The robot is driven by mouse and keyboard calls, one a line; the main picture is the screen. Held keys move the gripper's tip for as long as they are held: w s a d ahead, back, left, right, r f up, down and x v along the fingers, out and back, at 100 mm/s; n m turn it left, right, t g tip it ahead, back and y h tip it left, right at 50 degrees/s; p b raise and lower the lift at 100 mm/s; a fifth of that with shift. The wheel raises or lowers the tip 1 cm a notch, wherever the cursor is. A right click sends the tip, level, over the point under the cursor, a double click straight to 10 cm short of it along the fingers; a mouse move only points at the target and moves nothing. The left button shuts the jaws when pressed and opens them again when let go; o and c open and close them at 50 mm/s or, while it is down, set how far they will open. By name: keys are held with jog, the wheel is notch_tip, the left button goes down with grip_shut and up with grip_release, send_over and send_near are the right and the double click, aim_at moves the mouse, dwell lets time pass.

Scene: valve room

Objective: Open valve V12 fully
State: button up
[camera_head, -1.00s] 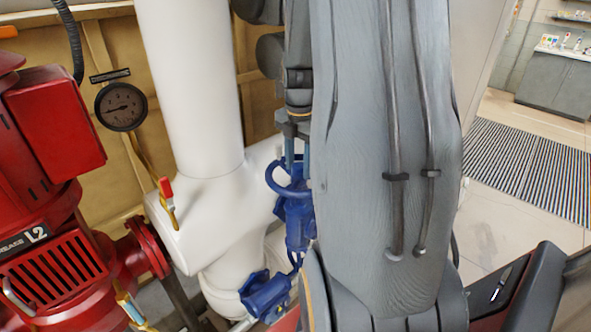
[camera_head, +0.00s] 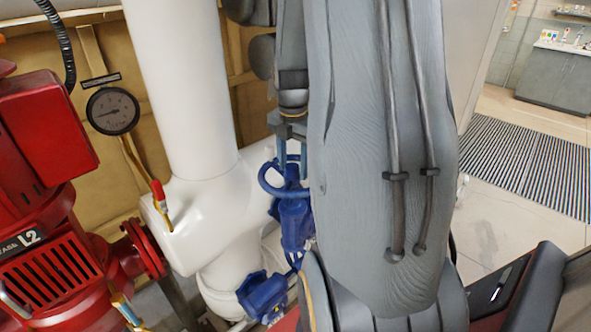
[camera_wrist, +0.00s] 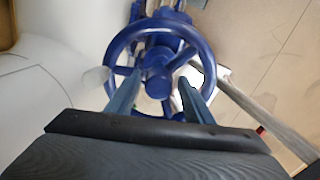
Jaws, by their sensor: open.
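A blue valve with a round handwheel (camera_head: 272,180) stands against the white pipe in the head view, partly hidden behind my arm. No V12 label is readable. In the wrist view the blue handwheel (camera_wrist: 112,62) fills the upper middle, with its hub and spokes facing the camera. My gripper (camera_wrist: 155,95) is open, its two fingers reaching over the lower part of the wheel, one on each side below the hub. I cannot tell whether the fingers touch the wheel. In the head view my gripper (camera_head: 291,150) shows just above and beside the wheel.
A second blue fitting (camera_head: 262,296) sits lower on the pipe. A thick white pipe (camera_head: 185,90) rises behind. A red pump (camera_head: 45,200) marked L2, a gauge (camera_head: 112,110) and a red-handled small valve (camera_head: 158,192) are at left. Floor with a striped mat (camera_head: 530,160) is open at right.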

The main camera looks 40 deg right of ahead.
jog(key=shift+s+a+f+g, duration=0.3)
jog(key=shift+s+a+f, duration=0.2)
jog(key=shift+f, duration=0.25)
jog(key=shift+w+r, duration=0.15)
jog(key=shift+r, duration=0.25)
jog(key=shift+w+d+r, duration=0.15)
jog(key=shift+w+r, duration=0.4)
jog(key=shift+w, duration=0.2)
jog(key=r, duration=0.3)
jog(key=shift+s+r, duration=0.3)
jog(key=shift+s, duration=0.1)
jog(key=shift+d+r, duration=0.1)
jog(key=shift+r, duration=0.5)
